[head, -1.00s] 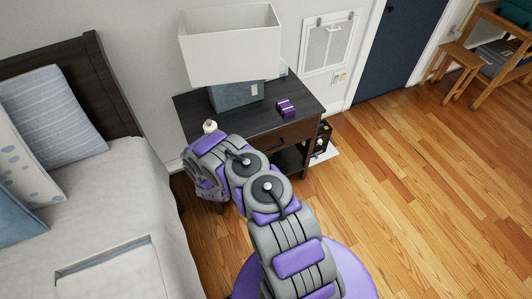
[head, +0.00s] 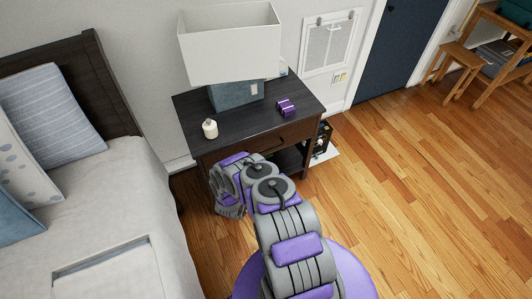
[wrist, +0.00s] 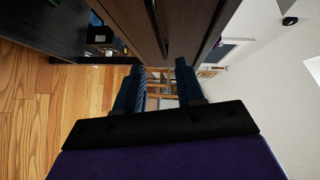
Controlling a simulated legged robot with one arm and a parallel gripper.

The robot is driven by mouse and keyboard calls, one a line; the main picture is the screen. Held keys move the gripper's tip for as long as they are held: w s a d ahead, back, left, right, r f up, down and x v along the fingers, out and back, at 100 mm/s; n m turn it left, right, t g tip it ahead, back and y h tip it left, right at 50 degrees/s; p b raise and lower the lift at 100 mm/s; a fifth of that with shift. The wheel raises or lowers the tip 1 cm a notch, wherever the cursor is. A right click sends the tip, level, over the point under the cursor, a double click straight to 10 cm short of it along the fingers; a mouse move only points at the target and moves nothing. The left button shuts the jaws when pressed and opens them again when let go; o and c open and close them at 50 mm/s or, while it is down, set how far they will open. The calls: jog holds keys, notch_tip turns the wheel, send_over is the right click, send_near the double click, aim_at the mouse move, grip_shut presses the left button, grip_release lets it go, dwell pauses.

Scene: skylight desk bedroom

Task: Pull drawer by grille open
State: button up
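The dark wood nightstand (head: 240,126) stands by the white wall grille (head: 328,42). Its brown drawer (head: 296,131) appears shut, with a dark handle (head: 281,140) on its front. In the head view my arm covers the left part of the nightstand's front, and my fingertips cannot be made out. In the wrist view, which is turned sideways, the drawer front (wrist: 128,18) fills the top middle and the long dark handle (wrist: 156,26) runs down it. My gripper (wrist: 160,70) is open and empty, its two dark blue fingers apart, below the handle in the picture and not around it.
A lamp (head: 232,45), a white bottle (head: 210,129) and a purple object (head: 286,107) are on the nightstand. Items sit on its lower shelf (head: 323,139). The bed (head: 110,205) is close on the left. The wood floor (head: 440,200) at right is clear.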

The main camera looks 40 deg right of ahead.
jog(key=b+x, duration=0.3)
jog(key=x, duration=0.7)
jog(key=shift+d, duration=0.2)
jog(key=shift+w, duration=0.1)
jog(key=shift+c, duration=0.2)
grip_shut()
